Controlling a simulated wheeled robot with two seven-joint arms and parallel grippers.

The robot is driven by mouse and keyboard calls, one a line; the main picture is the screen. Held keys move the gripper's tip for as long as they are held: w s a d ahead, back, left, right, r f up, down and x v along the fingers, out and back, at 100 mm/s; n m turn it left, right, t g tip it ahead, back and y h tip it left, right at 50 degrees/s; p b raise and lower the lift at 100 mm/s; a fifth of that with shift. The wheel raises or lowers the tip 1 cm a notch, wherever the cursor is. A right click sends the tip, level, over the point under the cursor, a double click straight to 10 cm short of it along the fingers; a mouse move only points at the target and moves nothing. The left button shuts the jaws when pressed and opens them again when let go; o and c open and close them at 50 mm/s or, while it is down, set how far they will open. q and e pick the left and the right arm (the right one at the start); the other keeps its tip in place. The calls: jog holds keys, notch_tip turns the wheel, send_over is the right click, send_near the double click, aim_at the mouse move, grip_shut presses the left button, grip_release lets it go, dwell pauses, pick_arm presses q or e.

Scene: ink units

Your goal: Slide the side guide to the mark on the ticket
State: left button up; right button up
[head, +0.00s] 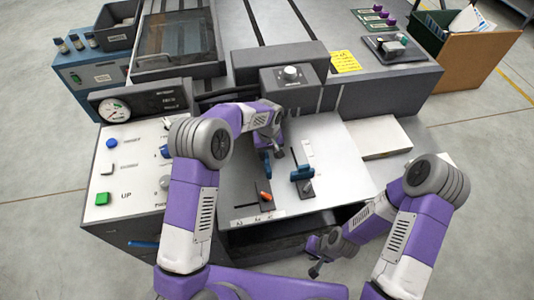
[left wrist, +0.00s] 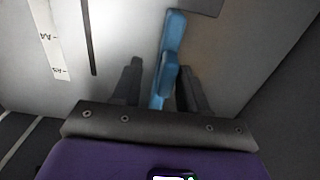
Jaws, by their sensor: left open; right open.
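A blue guide piece (head: 301,173) with a raised handle stands on the pale feed table (head: 335,165). Another blue piece (head: 266,167) is to its left, above an orange knob (head: 265,197). My left gripper (head: 277,150) is open, pointing down over the table near these pieces. In the left wrist view a blue piece (left wrist: 165,75) lies between and beyond the open fingers; I cannot tell whether they touch it. A marked strip (left wrist: 52,40) with A4 and A5 shows there. A yellow ticket (head: 345,61) lies on the machine, its writing unreadable. My right gripper (head: 317,258) is open, empty, near the table's front edge.
A control panel (head: 130,165) with a gauge (head: 114,111), buttons and knobs is on the left. A grey block with a knob (head: 290,73) stands behind the table. A pale paper stack (head: 383,138) is to the right. A brown bin (head: 465,55) stands at the far right.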

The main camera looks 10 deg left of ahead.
pick_arm(q)
jog(key=shift+a, duration=0.15)
notch_tip(320, 180, up, 8)
jog(key=shift+s+f+p, duration=0.1)
jog(key=shift+f+p, duration=0.15)
jog(key=shift+p, duration=1)
jog(key=shift+r, duration=0.1)
